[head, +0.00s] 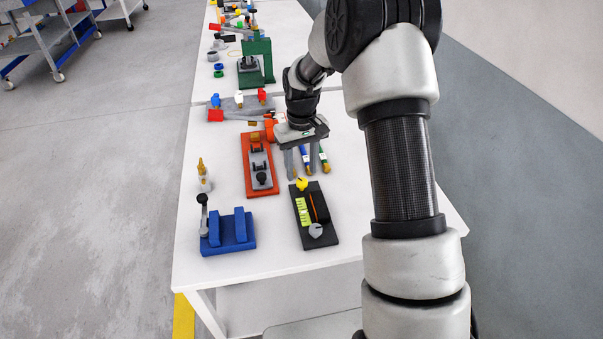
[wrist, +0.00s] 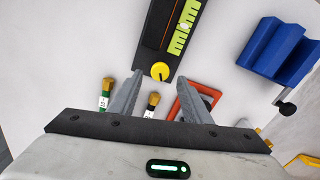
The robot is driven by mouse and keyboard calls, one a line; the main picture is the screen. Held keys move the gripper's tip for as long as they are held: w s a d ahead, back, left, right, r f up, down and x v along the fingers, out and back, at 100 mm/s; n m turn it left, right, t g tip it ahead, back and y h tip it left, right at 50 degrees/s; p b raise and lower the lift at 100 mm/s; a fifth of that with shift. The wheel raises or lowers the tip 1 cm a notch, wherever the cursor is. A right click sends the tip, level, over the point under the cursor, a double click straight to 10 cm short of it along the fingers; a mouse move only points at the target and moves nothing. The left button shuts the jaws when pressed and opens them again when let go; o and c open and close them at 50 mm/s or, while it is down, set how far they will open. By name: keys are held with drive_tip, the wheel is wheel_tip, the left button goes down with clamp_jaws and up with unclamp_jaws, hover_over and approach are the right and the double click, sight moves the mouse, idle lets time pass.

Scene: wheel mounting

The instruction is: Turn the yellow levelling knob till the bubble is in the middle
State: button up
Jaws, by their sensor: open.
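The yellow levelling knob (head: 301,184) sits at the far end of a black base plate (head: 322,236) on the white table. In the wrist view the knob (wrist: 160,71) is round with a dark mark and lies beyond and between the fingertips. My gripper (head: 298,163) is open and empty, just behind the knob in the head view. Its fingers (wrist: 160,82) also show in the wrist view, apart from the knob.
A red-orange fixture (head: 248,178) stands close left of my gripper. A blue block (head: 228,232) with a lever is at the front left. A green press (head: 257,62) stands farther back. Table right of the black plate is bare.

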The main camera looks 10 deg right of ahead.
sight(302, 181)
wheel_tip(302, 181, up, 14)
drive_tip(key=p, duration=0.1)
drive_tip(key=shift+r+p, duration=0.2)
drive_tip(key=shift+p, duration=0.15)
drive_tip(key=s+r+m+t, duration=0.1)
drive_tip(key=s+r+t, duration=0.2)
drive_tip(key=s+r, duration=0.95)
drive_tip(key=s+m+t, duration=0.1)
drive_tip(key=s+t, duration=0.2)
drive_tip(key=s, duration=1.4)
wheel_tip(302, 181, up, 12)
drive_tip(key=p, duration=1.2)
drive_tip(key=shift+d+r+p, duration=0.15)
drive_tip(key=shift+r+p, duration=0.05)
drive_tip(key=shift+p, duration=0.2)
